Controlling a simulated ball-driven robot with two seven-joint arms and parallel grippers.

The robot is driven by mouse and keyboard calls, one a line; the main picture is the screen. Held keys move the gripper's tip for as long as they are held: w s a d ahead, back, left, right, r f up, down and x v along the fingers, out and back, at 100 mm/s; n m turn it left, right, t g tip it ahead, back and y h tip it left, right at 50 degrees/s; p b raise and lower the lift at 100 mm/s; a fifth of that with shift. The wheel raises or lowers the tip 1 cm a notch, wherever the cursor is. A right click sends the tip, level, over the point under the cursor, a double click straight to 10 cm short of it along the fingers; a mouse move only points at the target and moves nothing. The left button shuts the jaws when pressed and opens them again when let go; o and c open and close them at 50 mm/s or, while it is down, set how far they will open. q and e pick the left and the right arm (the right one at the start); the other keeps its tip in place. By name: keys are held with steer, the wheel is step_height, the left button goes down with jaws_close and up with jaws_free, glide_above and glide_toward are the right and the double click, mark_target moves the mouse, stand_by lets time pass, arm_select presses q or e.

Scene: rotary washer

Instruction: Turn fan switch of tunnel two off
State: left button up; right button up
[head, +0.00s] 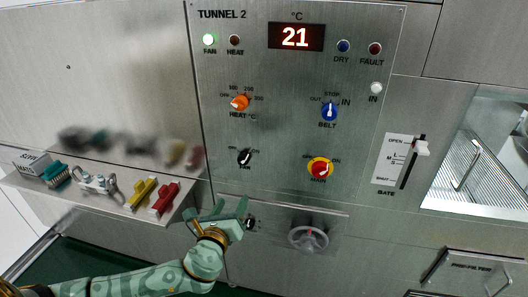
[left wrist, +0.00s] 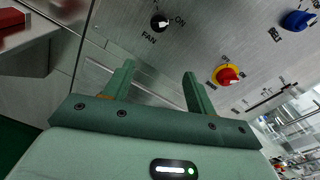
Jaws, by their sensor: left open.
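The tunnel two fan switch (head: 245,157) is a small black knob on the steel panel. It also shows in the left wrist view (left wrist: 159,22), where its white pointer is turned toward ON. In the left wrist view, the switch is beyond the two open fingers (left wrist: 158,80). My right gripper is in neither view.
The red main switch on its yellow plate (head: 320,168) and the blue belt knob (head: 329,112) are to the right. The orange heat knob (head: 239,103) is above. A shelf (head: 100,200) with loose items juts out at left. A round handle (head: 308,239) is lower right.

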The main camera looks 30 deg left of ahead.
mark_target(242, 163)
arm_select(q)
steer(key=shift+m+t+y, duration=0.3)
steer(key=shift+m+y, duration=0.4)
steer(key=b+x, duration=0.1)
steer(key=x, duration=0.4)
steer(key=r+b+x, duration=0.1)
steer(key=x, duration=0.4)
steer(key=b+x, duration=0.1)
steer(key=x, duration=0.5)
steer(key=shift+a+r, duration=0.15)
steer(key=shift+a, duration=0.2)
steer(key=shift+c, duration=0.3)
steer(key=c, duration=0.9)
